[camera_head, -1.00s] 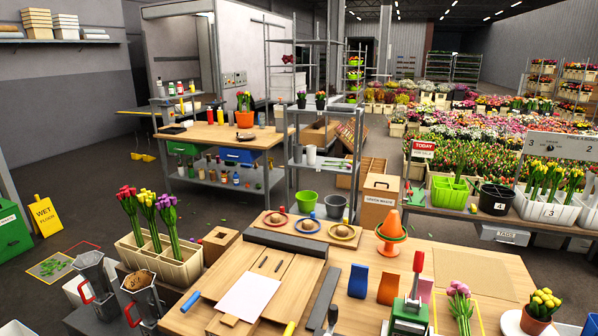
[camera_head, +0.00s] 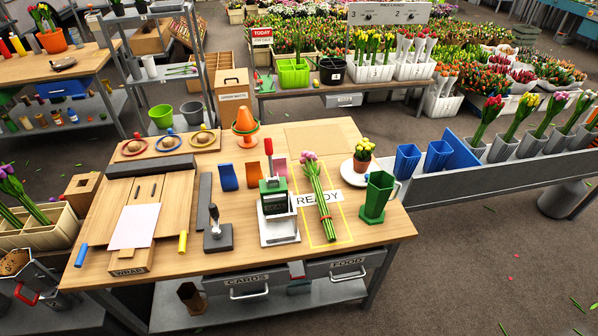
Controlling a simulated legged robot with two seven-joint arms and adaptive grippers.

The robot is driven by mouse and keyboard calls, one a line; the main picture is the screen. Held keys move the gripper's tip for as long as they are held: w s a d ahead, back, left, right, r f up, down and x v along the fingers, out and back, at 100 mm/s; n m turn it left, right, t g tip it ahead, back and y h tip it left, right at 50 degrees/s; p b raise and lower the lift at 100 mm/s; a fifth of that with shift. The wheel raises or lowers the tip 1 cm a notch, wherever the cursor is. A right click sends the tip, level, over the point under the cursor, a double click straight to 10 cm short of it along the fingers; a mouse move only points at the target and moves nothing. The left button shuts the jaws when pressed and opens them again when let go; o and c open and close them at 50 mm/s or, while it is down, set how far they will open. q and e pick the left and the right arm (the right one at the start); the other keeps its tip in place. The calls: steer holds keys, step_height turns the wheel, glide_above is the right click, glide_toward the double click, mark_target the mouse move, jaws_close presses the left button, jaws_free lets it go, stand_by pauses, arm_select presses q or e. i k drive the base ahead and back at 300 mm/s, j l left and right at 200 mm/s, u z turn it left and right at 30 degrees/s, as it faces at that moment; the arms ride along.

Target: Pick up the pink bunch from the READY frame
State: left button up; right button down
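A bunch of pink tulips (camera_head: 318,197) lies on the wooden table inside a yellow-outlined frame (camera_head: 345,226), with a READY label (camera_head: 320,198) across or beside its stems. Its pink heads point toward the back of the table and its green stems run toward the front edge, with a reddish band low on the stems. Neither of my grippers shows in the head view.
A green-and-white stamp device (camera_head: 277,215) stands close left of the bunch. A potted yellow plant on a saucer (camera_head: 361,160) and a green jug (camera_head: 377,197) stand to its right. An orange cone (camera_head: 245,124) stands farther back. The front right table edge is clear.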

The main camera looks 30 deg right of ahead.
mark_target(309, 159)
steer(key=z, duration=0.75)
